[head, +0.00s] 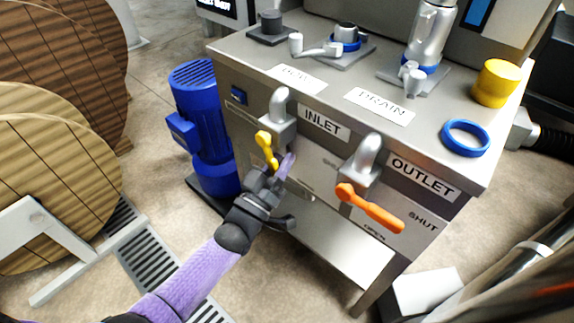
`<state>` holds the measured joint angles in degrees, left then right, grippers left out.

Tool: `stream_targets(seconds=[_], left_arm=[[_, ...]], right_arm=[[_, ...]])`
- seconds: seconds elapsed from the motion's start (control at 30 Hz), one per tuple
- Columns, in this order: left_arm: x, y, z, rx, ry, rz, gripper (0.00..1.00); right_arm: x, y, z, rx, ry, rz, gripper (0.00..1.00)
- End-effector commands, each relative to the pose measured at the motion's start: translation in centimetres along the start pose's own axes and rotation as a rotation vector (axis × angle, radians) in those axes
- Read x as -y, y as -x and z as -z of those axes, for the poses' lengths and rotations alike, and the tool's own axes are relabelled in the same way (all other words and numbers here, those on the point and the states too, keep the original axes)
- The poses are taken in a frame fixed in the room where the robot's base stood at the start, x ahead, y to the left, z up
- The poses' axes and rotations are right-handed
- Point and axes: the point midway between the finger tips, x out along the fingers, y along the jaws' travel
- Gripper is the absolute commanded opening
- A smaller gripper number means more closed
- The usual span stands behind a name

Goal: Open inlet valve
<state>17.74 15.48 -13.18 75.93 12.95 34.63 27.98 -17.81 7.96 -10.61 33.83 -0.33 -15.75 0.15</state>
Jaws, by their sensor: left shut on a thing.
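The inlet valve (280,108) is a grey elbow on the front of the steel cabinet, beside the INLET label (324,123). Its yellow handle (265,143) hangs down and slightly right from the valve body. My left gripper (277,168) reaches up from the lower left and is shut on the lower end of the yellow handle. A purple fingertip shows on the right of the handle; the gripper hides the handle's tip. My right gripper is not in view.
The outlet valve (366,155) with an orange handle (370,207) pointing lower right is to the right. A blue motor (199,125) stands left of the cabinet, wooden reels (50,150) farther left. Fittings, a blue ring (465,138) and a yellow cap (497,82) are on the cabinet top.

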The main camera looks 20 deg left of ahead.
Motion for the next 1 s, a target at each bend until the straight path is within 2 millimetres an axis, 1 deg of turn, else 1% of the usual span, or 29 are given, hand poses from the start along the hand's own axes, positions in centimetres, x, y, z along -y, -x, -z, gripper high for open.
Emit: stream_targets(seconds=[0.03,0.2,0.5,0.7,1.0], left_arm=[[0.5,0.2,-0.4,0.006,-0.038,-0.014,0.00],[1.2,0.1,-0.2,0.006,-0.162,-0.065,0.00],[2.2,0.0,0.1,0.005,-0.314,-0.129,0.00],[2.5,-0.1,0.3,0.005,-0.366,-0.150,0.00],[2.5,-0.2,0.5,0.003,-0.386,-0.158,0.00]], right_arm=[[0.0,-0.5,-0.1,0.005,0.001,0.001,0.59],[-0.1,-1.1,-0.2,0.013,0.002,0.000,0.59],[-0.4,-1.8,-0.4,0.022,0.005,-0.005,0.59],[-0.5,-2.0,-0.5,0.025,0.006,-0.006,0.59],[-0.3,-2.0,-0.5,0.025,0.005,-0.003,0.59]])
